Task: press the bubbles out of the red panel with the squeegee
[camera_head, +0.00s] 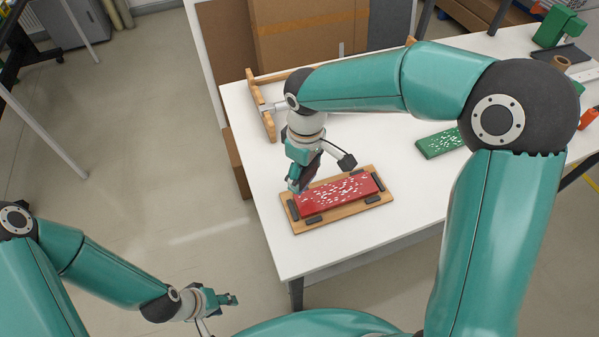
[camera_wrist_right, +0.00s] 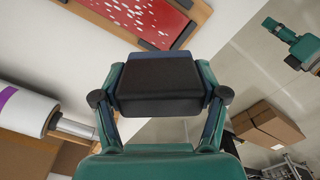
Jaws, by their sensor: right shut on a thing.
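The red panel (camera_head: 340,196) lies on a wooden board (camera_head: 372,205) between dark corner blocks, near the table's front left. White specks cover much of its face. Its corner also shows at the top of the right wrist view (camera_wrist_right: 125,12). My right gripper (camera_head: 303,177) is over the panel's left end. It is shut on the squeegee (camera_wrist_right: 160,76), a dark block with a blue edge held between both fingers. I cannot tell whether the squeegee touches the panel. My left gripper (camera_head: 228,299) hangs low in front of the table, away from the panel; its finger opening is unclear.
A green panel (camera_head: 438,144) with white specks lies further right, partly behind my right arm. A wooden roll stand (camera_head: 266,115) is at the back left, and a white roll (camera_wrist_right: 24,108) shows in the wrist view. Cardboard (camera_head: 305,35) stands behind the table.

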